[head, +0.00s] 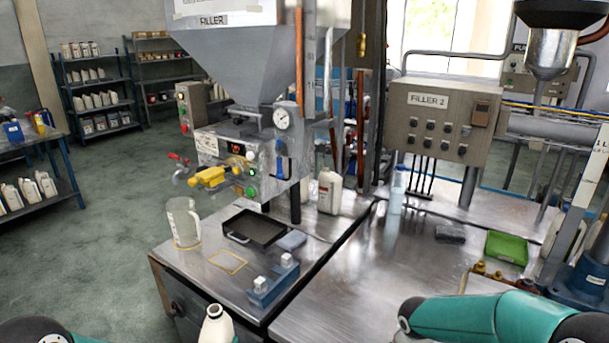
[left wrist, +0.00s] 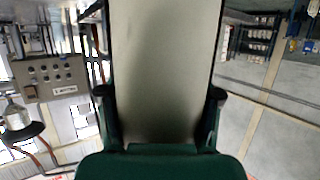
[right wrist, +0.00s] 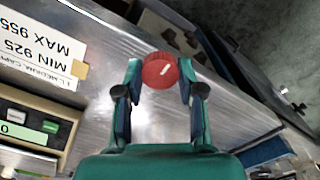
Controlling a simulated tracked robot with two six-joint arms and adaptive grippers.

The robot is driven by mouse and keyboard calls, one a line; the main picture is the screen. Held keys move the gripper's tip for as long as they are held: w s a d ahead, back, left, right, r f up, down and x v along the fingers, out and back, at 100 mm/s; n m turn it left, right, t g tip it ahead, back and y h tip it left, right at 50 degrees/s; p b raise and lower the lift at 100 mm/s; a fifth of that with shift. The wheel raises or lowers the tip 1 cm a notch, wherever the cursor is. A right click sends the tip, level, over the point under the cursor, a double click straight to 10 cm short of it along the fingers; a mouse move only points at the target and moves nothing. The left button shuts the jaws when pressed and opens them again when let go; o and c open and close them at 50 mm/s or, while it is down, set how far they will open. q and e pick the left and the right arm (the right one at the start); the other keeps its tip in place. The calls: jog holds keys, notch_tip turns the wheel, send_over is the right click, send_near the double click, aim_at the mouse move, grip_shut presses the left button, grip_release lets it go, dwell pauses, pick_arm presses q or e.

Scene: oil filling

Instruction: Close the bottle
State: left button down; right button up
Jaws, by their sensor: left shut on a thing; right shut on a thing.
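The white bottle (head: 214,328) shows at the bottom edge of the head view, upright, with its neck bare; its lower part is cut off. In the left wrist view the pale side of the bottle (left wrist: 165,60) fills the space between the fingers of my left gripper (left wrist: 160,95), which is shut on it. My right gripper (right wrist: 160,80) is shut on a round red cap (right wrist: 160,70) held at its fingertips, above a metal surface. The cap and the right fingers are out of the head view, so their distance from the bottle cannot be told.
The metal filling bench (head: 200,268) carries a clear jug (head: 184,222), a black tray (head: 254,229) and a blue fixture (head: 273,283). A capped white bottle (head: 329,192) stands behind. A scale (right wrist: 30,125) and a label sheet (right wrist: 38,50) show in the right wrist view.

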pick_arm(q)
jog(key=shift+d+r, duration=0.1)
dwell(0.3)
jog(key=s+d+f+m+g+h, duration=0.1)
jog(key=s+d+m+h, duration=0.3)
jog(key=d, duration=0.3)
jog(key=s+d+m+g+h, duration=0.2)
jog(key=s+d+m+h, duration=0.2)
jog(key=d, duration=0.4)
jog(key=shift+s+d+f+h, duration=0.15)
jog(key=shift+s+f+h, duration=0.2)
jog(key=shift+s+h, duration=0.15)
jog(key=shift+f, duration=0.1)
